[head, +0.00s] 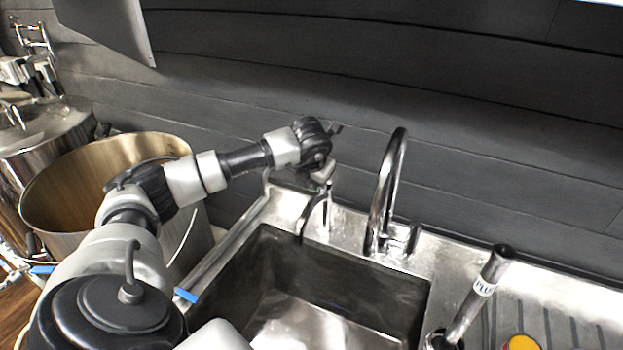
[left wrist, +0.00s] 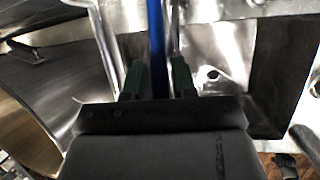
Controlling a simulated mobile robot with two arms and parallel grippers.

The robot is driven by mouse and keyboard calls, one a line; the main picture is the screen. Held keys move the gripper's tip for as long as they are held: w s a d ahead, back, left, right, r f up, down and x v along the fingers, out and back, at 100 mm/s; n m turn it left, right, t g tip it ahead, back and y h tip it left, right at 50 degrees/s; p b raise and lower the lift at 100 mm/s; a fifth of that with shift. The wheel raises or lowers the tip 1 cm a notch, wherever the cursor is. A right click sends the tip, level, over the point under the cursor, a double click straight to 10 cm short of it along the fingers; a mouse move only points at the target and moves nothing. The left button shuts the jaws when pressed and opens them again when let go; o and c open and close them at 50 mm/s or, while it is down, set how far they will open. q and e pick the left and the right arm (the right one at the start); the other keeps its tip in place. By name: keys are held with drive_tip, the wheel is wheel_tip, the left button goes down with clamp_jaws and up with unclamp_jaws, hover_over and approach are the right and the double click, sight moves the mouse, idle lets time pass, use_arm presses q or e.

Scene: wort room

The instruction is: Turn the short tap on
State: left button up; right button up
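The short tap (head: 314,212) is a low curved chrome spout at the back left of the sink. My left gripper (head: 323,172) is at the top of this tap, and its hand partly hides the tap's upper part. I cannot tell whether it touches the tap. In the left wrist view, the two dark green fingers of my left gripper (left wrist: 158,78) stand apart. A blue upright strip and a shiny metal edge show between and behind them. The tap's handle is not clearly visible. My right gripper is not in view.
A tall chrome tap (head: 388,190) with a side handle stands right of the short tap. The steel sink basin (head: 335,270) is below. A labelled metal cylinder (head: 478,295) leans at the right, and a large open pot (head: 60,205) stands left. A dark panelled wall is close behind.

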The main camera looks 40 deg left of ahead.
use_arm(q)
clamp_jaws()
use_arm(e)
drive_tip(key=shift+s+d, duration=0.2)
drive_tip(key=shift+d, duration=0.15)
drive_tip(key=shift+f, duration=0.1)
use_arm(q)
drive_tip(key=w+a+m+h+b, duration=0.2)
drive_tip(key=a+m+h, duration=0.3)
drive_tip(key=a+m, duration=0.5)
drive_tip(key=shift+w+a+r+m+t+b, duration=0.2)
drive_tip(key=shift+w+m+t+b, duration=0.4)
drive_tip(key=shift+m, duration=0.9)
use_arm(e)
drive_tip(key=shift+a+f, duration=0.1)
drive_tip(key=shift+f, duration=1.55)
use_arm(q)
drive_tip(key=shift+s, duration=0.15)
